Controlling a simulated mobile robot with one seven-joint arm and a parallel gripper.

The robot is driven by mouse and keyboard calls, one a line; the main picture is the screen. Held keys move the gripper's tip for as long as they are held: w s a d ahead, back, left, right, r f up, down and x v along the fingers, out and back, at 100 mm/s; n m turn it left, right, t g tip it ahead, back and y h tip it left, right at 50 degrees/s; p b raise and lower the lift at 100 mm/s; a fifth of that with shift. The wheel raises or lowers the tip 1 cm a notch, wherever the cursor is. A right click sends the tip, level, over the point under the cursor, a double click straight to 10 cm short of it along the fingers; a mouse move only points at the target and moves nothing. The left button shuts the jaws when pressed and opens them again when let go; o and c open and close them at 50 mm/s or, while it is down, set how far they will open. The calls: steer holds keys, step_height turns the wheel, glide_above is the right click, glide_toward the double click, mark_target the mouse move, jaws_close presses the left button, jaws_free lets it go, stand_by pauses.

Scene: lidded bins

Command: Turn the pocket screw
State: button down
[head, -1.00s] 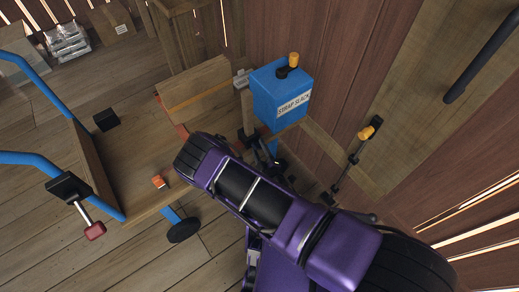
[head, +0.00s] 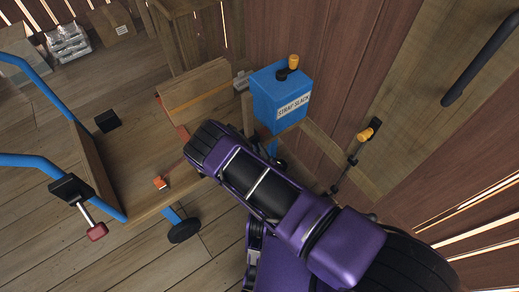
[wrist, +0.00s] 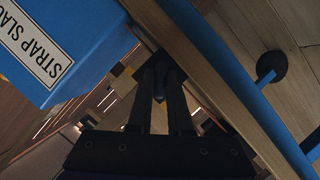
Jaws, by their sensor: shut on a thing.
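In the wrist view the two dark fingers of my gripper (wrist: 159,82) are shut on a small dark part between their tips. The part lies in shadow beside the wooden board (wrist: 205,70), and I cannot tell its shape or whether it is the pocket screw. The blue box (head: 270,100) marked "STRAP SLACK" is next to my fingertips, at upper left in the wrist view (wrist: 85,35). On its top is a dark fitting with an orange knob (head: 293,62). In the head view my purple arm hides the gripper and what it holds.
A lever with an orange knob (head: 365,134) is on the wooden wall at right. Boxes (head: 112,18) lie at the back left.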

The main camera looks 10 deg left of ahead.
steer(key=shift+w+d+m+g+y+p, duration=0.1)
steer(key=shift+m+g+y+p, duration=0.55)
steer(key=shift+m, duration=0.75)
steer(key=shift+w+d+m+g+y+p, duration=0.1)
steer(key=shift+m+g+y+p, duration=0.2)
steer(key=shift+m+g, duration=0.9)
steer(key=shift+s+a+m, duration=0.1)
steer(key=shift+m, duration=0.2)
steer(key=c, duration=0.8)
jaws_free()
steer(key=shift+c, duration=0.2)
steer(key=shift+r, duration=0.15)
